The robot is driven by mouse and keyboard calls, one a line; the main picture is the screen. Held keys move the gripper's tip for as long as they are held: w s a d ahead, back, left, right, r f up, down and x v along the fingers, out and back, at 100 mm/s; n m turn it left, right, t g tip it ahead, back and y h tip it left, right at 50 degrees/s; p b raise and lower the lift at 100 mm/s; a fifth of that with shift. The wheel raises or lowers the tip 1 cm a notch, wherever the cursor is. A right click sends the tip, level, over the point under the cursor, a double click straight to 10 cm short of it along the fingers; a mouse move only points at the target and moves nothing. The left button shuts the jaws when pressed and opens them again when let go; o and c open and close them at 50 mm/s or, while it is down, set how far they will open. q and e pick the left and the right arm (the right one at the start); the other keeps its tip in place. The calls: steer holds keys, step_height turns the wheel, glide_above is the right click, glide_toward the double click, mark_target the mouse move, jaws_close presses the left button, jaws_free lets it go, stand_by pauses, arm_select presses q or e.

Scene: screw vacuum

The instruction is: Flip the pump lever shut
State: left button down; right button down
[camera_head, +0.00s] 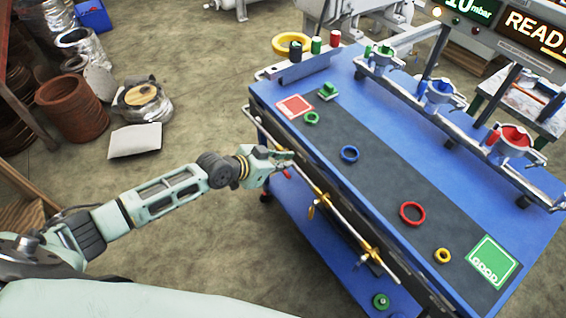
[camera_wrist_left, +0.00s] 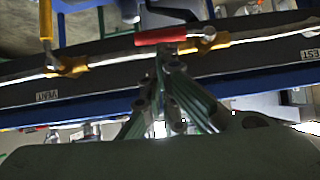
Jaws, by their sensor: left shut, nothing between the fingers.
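A red-handled lever (camera_wrist_left: 160,36) sits on a valve of the pipe along the table's front edge; its handle lies along the pipe in the left wrist view. It also shows as a small red piece in the head view (camera_head: 287,173). No label of its own is readable, so I cannot tell for certain that it is the pump lever. My left gripper (camera_head: 287,157) is shut and empty at the table's front edge. In the left wrist view the fingertips (camera_wrist_left: 168,60) are just below the red handle; I cannot tell whether they touch. My right gripper is not in view.
The blue table (camera_head: 345,105) carries coloured rings. Floor left of it holds a white sack (camera_head: 135,140) and coils (camera_head: 72,108).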

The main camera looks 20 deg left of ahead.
arm_select(q)
steer(key=shift+s+d+f+p, duration=0.1)
steer(key=shift+f+p, duration=0.05)
steer(key=shift+p, duration=0.2)
steer(key=shift+s+d+f+m+t+y+p, duration=0.15)
steer(key=shift+d+f+m+t+y+p, duration=0.05)
steer(key=shift+f+m+t+y+p, duration=0.25)
